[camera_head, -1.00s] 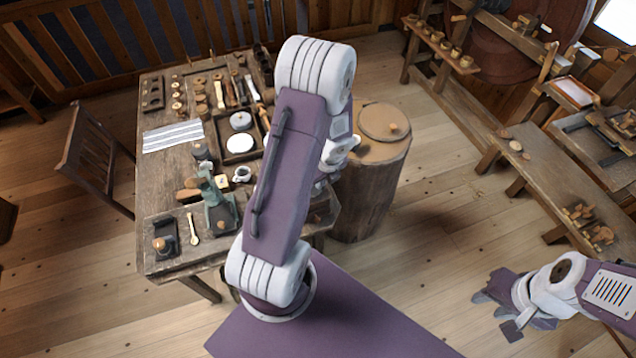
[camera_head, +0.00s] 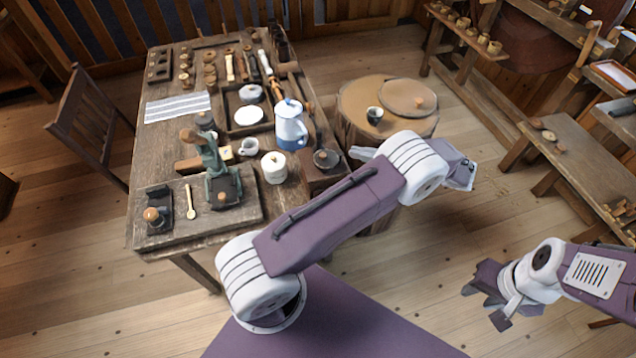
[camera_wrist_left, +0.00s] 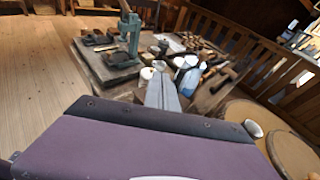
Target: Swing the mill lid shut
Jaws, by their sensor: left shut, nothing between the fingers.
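A small wooden box with a dark round domed top and a knob, which looks like the mill (camera_head: 322,168), stands at the table's right front edge. I cannot clearly tell how its lid sits. My left gripper (camera_head: 361,153) shows only as a pale tip just right of the mill, apart from it; the rest is hidden behind my arm. In the left wrist view my left gripper (camera_wrist_left: 162,92) is shut and empty, its fingers pointing towards the table. My right gripper (camera_head: 488,300) hangs over the floor at the lower right, far from the mill; its finger gap is unclear.
A blue and white jug (camera_head: 290,128) and a white lidded pot (camera_head: 274,167) stand close to the mill. A green press (camera_head: 222,185) stands further left. A round stump (camera_head: 350,110) with a dark cup (camera_head: 374,115) and a round board (camera_head: 408,98) is at the right.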

